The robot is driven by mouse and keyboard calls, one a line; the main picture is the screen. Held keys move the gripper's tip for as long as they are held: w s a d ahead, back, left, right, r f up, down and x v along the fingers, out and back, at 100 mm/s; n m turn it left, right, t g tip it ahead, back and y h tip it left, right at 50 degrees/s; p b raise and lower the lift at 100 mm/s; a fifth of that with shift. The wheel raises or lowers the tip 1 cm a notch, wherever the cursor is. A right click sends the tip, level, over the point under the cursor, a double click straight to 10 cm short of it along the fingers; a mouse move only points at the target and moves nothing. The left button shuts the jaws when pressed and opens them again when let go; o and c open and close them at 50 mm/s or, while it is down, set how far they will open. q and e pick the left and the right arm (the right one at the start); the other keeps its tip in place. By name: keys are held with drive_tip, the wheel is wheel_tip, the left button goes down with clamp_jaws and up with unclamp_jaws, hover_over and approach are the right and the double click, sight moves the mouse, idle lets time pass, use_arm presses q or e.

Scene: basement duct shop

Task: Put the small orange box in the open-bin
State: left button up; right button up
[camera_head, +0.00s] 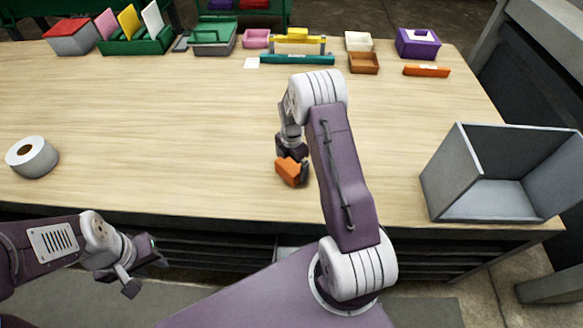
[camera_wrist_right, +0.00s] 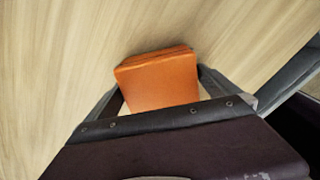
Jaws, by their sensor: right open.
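The small orange box (camera_head: 289,171) is on or just above the wooden table near its front edge, in the middle of the head view. It also shows large in the right wrist view (camera_wrist_right: 158,80). My right gripper (camera_head: 291,167) is open, with its fingers on either side of the box; I cannot tell whether they touch it. The grey open-bin (camera_head: 449,182) stands at the table's right front, its open side facing me, and looks empty. My left gripper (camera_head: 146,273) is open and empty, low in front of the table at the left.
A tape roll (camera_head: 32,157) stands at the left front. Along the back edge are a green file holder (camera_head: 146,46), a green box (camera_head: 213,38), a brown tray (camera_head: 363,63), an orange bar (camera_head: 427,71) and a purple box (camera_head: 417,43). Clear tabletop lies between the box and the bin.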

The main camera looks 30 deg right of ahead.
sight(294, 164)
drive_tip(key=shift+w+f, duration=0.1)
drive_tip(key=shift+f, duration=0.3)
drive_tip(key=shift+r, duration=0.1)
drive_tip(key=c, duration=1.5)
drive_tip(key=shift+r, duration=0.1)
drive_tip(key=shift+r, duration=0.25)
drive_tip(key=r, duration=0.4)
drive_tip(key=shift+s+d+b, duration=0.3)
drive_tip(key=shift+s+b, duration=0.05)
drive_tip(key=shift+s, duration=0.05)
drive_tip(key=s+d+r, duration=0.1)
drive_tip(key=s+r, duration=0.1)
drive_tip(key=s, duration=0.1)
drive_tip(key=s+d+r, duration=0.2)
drive_tip(key=s, duration=0.1)
drive_tip(key=s+d+r, duration=0.1)
drive_tip(key=s+r, duration=0.1)
drive_tip(key=s, duration=0.1)
drive_tip(key=shift+s+d+r+b, duration=0.15)
drive_tip(key=shift+s+d+b, duration=0.05)
drive_tip(key=shift+s+b, duration=0.2)
